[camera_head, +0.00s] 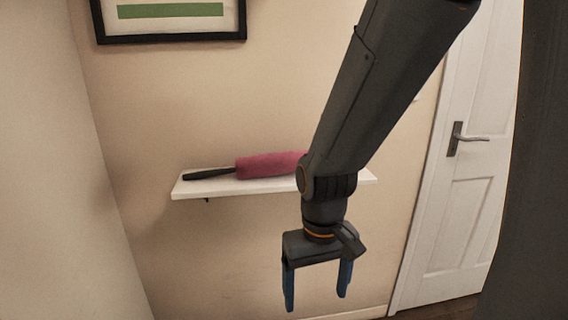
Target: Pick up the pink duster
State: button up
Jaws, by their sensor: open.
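The pink duster (268,165) lies on its side on a white wall shelf (222,190). Its black handle points left, and its pink head points right. The right end of the head is hidden behind my arm. My gripper (316,290) hangs pointing down, with its two blue fingers apart and nothing between them. In the picture it is below and to the right of the duster, in front of the shelf, and not touching the duster.
A framed picture (170,37) hangs on the beige wall above the shelf. A white door (466,200) with a dark lever handle (466,139) is at the right. A side wall (45,160) closes the left. The wall below the shelf looks clear.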

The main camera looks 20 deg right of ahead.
aim_at(275, 164)
jog(key=u, duration=2.05)
jog(key=k, duration=1.15)
jog(key=z, duration=0.5)
